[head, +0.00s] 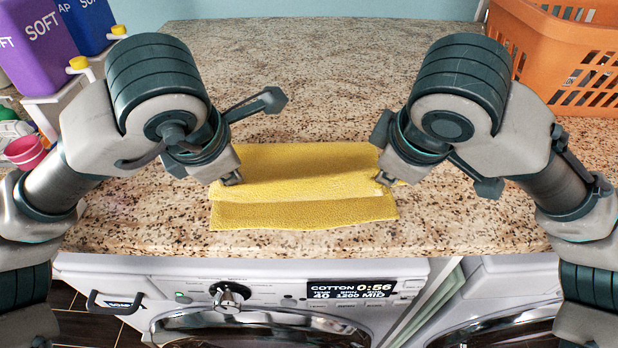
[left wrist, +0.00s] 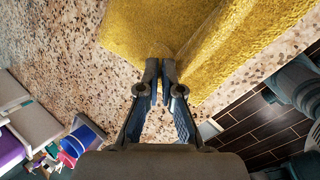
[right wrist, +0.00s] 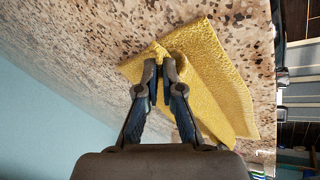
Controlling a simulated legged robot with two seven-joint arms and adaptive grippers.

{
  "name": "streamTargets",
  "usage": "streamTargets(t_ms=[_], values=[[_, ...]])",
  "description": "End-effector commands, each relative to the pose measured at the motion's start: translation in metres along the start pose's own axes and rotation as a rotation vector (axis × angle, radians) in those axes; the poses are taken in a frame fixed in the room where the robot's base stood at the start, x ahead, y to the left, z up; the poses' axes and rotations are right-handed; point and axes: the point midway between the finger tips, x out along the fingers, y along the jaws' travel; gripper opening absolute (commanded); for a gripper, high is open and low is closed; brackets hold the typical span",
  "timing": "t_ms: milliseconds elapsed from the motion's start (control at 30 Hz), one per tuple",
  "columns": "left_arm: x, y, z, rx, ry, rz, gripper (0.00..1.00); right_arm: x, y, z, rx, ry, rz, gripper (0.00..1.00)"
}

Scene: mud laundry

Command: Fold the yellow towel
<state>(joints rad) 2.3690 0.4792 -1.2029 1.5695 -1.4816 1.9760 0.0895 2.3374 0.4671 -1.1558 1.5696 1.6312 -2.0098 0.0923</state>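The yellow towel (head: 300,212) lies on the speckled granite counter near its front edge, with its back part folded over in a raised layer and a flatter strip in front. My left gripper (head: 230,179) is at the towel's left edge. In the left wrist view its fingertips (left wrist: 161,68) are nearly together at the towel's edge (left wrist: 150,25), seemingly pinching it. My right gripper (head: 384,179) is at the right edge. In the right wrist view its fingertips (right wrist: 160,68) are close together on a bunched bit of the towel (right wrist: 205,75). The cloth between the fingertips is mostly hidden.
An orange basket (head: 565,50) stands at the back right. Purple and blue bottles (head: 40,45) stand on a white rack at the left, with a pink bucket (head: 25,152) below. Washing machines (head: 250,290) are under the counter's front edge. The counter behind the towel is clear.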

Motion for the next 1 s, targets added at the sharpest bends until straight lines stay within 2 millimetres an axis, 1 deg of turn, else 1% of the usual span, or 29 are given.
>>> streamTargets(t_ms=[33, 67, 200, 467, 567, 600, 667, 1000], values=[[0.0113, 0.0001, -0.0062, -0.008, 0.009, 0.006, 0.00, 0.0117, 0.0009, 0.0064, 0.012, -0.009, 0.007, 0.00], [0.0121, -0.0013, -0.0068, -0.009, 0.004, 0.013, 0.00, 0.0125, -0.0005, 0.0070, 0.012, -0.005, 0.014, 0.00], [0.0123, -0.0044, -0.0085, -0.011, -0.009, 0.037, 0.00, 0.0122, -0.0038, 0.0086, 0.015, 0.010, 0.037, 0.00], [0.0097, -0.0046, -0.0086, -0.013, -0.013, 0.043, 0.00, 0.0097, -0.0038, 0.0088, 0.016, 0.014, 0.044, 0.00], [0.0099, -0.0047, -0.0087, -0.012, -0.013, 0.042, 0.21, 0.0099, -0.0040, 0.0085, 0.016, 0.014, 0.043, 0.22], [0.0100, -0.0050, -0.0083, -0.011, -0.013, 0.041, 0.31, 0.0100, -0.0044, 0.0081, 0.014, 0.015, 0.043, 0.32], [0.0101, -0.0055, -0.0077, -0.010, -0.014, 0.041, 0.46, 0.0101, -0.0050, 0.0076, 0.013, 0.015, 0.042, 0.46], [0.0095, -0.0071, -0.0060, -0.006, -0.018, 0.039, 0.46, 0.0095, -0.0066, 0.0061, 0.008, 0.019, 0.039, 0.46]])
